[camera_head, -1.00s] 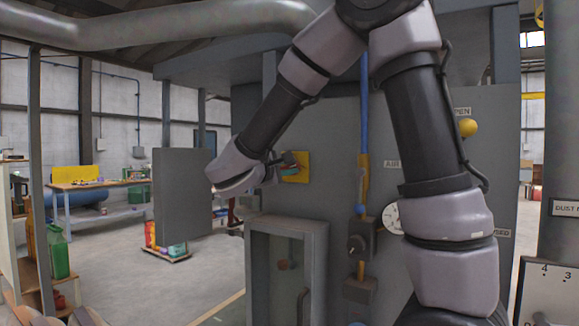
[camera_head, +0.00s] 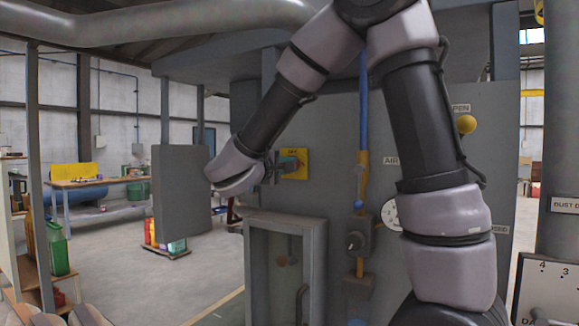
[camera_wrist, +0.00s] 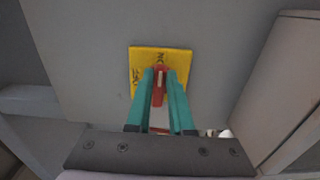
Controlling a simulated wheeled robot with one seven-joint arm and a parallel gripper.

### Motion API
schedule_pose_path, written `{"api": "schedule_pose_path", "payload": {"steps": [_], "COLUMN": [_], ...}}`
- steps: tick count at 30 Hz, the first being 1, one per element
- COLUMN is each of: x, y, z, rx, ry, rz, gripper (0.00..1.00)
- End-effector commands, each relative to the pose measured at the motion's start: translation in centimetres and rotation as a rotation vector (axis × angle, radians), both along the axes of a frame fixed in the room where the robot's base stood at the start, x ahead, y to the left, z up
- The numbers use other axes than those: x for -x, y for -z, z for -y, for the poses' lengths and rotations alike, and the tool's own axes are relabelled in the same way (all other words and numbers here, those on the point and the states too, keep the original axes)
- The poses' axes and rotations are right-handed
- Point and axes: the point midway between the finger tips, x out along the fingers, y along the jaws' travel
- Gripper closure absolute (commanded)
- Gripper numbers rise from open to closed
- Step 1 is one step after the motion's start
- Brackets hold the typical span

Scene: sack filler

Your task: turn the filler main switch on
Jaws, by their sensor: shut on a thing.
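The main switch has a yellow plate (camera_head: 297,163) on the grey panel, left of the blue pipe in the head view. The red switch handle (camera_wrist: 158,88) lies in line with the mark at the plate's top. My gripper (camera_wrist: 161,76) is shut on this handle, with one teal finger on each side. In the head view my gripper (camera_head: 289,163) reaches the plate from the left and hides the handle.
A grey open door panel (camera_head: 181,195) stands just left of my wrist. A framed cabinet (camera_head: 285,225) sits below the switch. A dark knob box (camera_head: 357,240) and a gauge (camera_head: 389,213) are to the right. Open floor lies at the left.

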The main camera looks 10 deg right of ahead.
Motion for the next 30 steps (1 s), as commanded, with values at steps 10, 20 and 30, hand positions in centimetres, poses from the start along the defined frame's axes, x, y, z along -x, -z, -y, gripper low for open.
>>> {"api": "schedule_pose_path", "payload": {"steps": [10,20,30], "x": [0.0,1.5,6.2], "y": [0.1,0.0,0.1], "z": [0.0,-1.6,-6.3], "rx": [0.0,-0.001,-0.001], "ry": [0.001,-0.003,-0.002], "rz": [-0.001,0.0,-0.002], "gripper": [0.5,0.5,0.5]}}
